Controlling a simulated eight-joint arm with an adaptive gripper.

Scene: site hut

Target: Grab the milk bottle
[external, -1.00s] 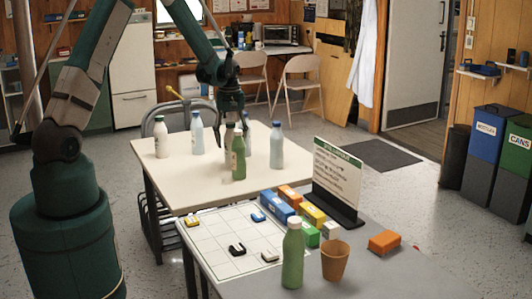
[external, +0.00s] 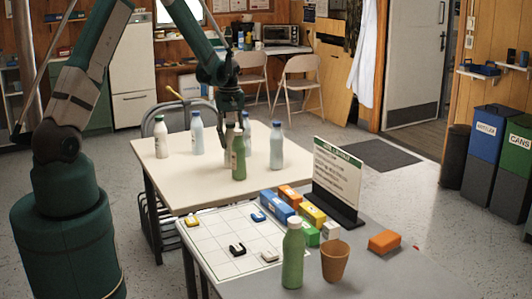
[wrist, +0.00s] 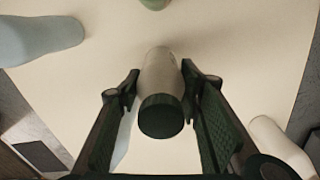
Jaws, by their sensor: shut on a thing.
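A whitish bottle with a dark green cap (wrist: 161,116) stands between the fingers of my gripper (wrist: 160,88) in the wrist view. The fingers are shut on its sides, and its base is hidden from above. In the external view my gripper (external: 231,108) is low over the pale table. There the held whitish bottle (external: 228,136) is mostly hidden behind a green bottle (external: 239,158) and my fingers. Another white bottle with a green cap (external: 161,138) stands at the table's left. No readable label confirms which bottle holds milk.
Light blue bottles stand left (external: 197,134) and right (external: 276,147) of my gripper, with another (external: 247,130) close behind it. The pale table (external: 195,180) is clear in front. A nearer grey table holds a green bottle (external: 293,255), brown cup (external: 335,260), sign and several boxes.

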